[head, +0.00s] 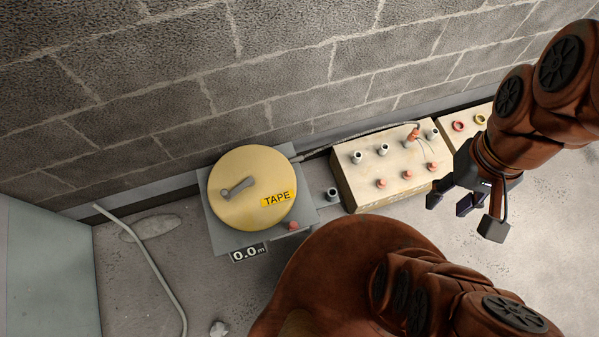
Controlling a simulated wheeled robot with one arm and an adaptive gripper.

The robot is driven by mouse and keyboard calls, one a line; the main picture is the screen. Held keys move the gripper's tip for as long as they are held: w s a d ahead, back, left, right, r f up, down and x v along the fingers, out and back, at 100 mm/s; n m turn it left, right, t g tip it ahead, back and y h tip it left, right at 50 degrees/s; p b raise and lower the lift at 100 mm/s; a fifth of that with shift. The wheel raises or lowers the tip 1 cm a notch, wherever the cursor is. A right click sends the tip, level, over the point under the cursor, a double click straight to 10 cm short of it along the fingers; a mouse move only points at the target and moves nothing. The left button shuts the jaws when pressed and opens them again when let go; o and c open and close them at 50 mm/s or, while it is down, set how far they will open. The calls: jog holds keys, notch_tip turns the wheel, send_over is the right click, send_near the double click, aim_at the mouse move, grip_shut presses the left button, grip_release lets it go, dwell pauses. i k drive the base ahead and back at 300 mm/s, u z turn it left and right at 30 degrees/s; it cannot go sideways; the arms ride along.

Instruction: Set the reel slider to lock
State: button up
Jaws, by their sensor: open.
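The tape reel (238,212) is a round yellow drum on a grey base plate, with a grey crank handle (238,188) on top and a yellow TAPE label. A small red knob (292,225) sits at the front right of the base, by a short pale strip; it looks like the slider, but its lock marking cannot be read. A display (249,254) in front reads 0.0 m. My gripper (466,215) is open and empty, pointing down, well to the right of the reel and apart from it.
A cream box (388,196) with grey stubs and red caps stands right of the reel, between it and my gripper. A second box (481,115) holds coloured rings. A grey stub (333,194) stands between reel and box. A pale conduit (150,262) lies left. A block wall runs behind.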

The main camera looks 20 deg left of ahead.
aim_at(293, 226)
jog(key=k, duration=0.7)
jog(key=u, duration=1.7)
jog(key=k, duration=1.35)
jog(key=z, duration=0.05)
jog(key=i, duration=0.95)
jog(key=u, duration=0.25)
